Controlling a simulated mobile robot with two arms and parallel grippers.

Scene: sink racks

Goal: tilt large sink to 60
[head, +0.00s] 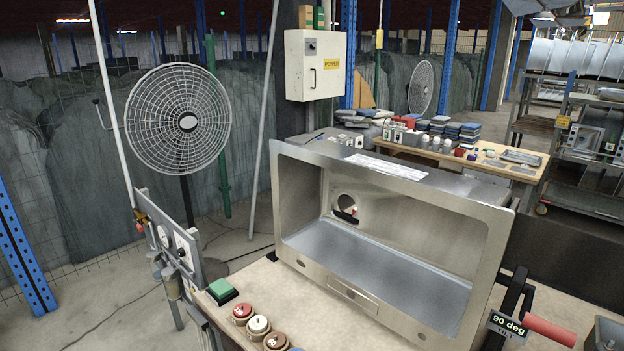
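The large steel sink (388,270) stands on a bench in the middle of the head view, tipped up with its open basin facing me. A round drain hole (345,208) shows in its inner back wall. A white paper (386,167) lies on the sink's top face. Neither of my grippers is in view.
The light bench top (290,305) holds a green block (222,290) and several round knobs (258,324) at front left. A panel with gauges (172,245) stands left of it. A large fan (178,118) and a work table (470,160) are behind.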

